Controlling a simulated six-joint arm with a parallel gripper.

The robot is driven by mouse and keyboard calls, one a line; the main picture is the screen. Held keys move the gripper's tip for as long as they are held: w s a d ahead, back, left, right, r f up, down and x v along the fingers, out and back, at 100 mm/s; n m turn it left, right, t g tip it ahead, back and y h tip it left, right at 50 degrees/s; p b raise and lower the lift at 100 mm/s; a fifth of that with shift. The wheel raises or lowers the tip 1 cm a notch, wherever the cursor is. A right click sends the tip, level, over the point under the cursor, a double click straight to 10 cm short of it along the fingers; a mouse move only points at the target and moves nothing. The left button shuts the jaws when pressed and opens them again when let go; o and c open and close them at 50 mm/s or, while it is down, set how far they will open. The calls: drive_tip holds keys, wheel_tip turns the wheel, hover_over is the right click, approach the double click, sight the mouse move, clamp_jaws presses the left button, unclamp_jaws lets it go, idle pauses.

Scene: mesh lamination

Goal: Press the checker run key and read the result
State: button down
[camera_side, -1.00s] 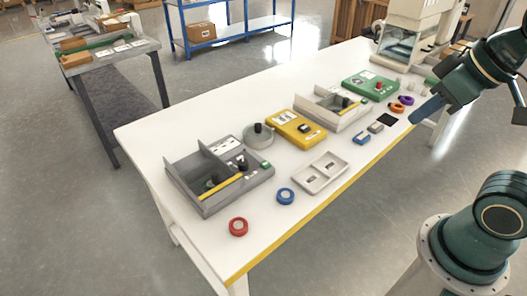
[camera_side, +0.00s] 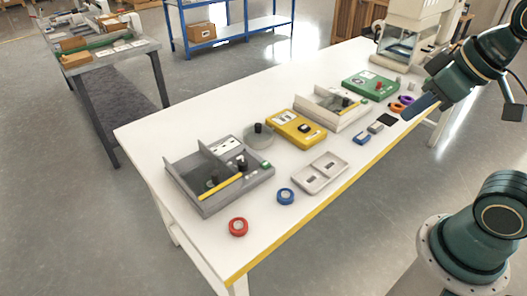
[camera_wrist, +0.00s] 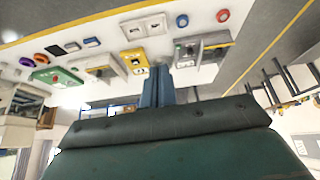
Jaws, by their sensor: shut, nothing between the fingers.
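My gripper (camera_side: 420,106) is shut and empty, with blue fingers, in the air near the right end of the white table. Its fingers (camera_wrist: 157,88) also show in the wrist view, apart from everything on the table. A yellow box (camera_side: 296,127) with a white label and a dark block on top lies mid-table; it also shows in the wrist view (camera_wrist: 134,61). A green box (camera_side: 360,83) with a white label and a red knob stands farther back; it also shows in the wrist view (camera_wrist: 43,75). I cannot tell which box is the checker, and no result is readable.
A grey divided fixture (camera_side: 205,201) and a similar light one (camera_side: 322,104) stand on the table (camera_side: 150,134). A pale tray (camera_side: 335,165), blue ring (camera_side: 286,204), red ring (camera_side: 230,227) and purple ring (camera_side: 408,100) lie around. A white machine (camera_side: 392,46) stands at the far end.

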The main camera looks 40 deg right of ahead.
drive_tip(key=w+a+f+n, duration=0.1)
drive_tip(key=w+f+n, duration=0.15)
drive_tip(key=w, duration=0.75)
drive_tip(key=n+t+y, duration=0.2)
drive_tip(key=n+t, duration=0.1)
drive_tip(key=n, duration=0.6)
hover_over(269, 165)
wheel_tip(269, 165, down, 16)
drive_tip(key=shift+m, duration=0.25)
drive_tip(key=shift+f, duration=4.25)
drive_tip(key=shift+f, duration=0.2)
drive_tip(key=shift+f, duration=0.25)
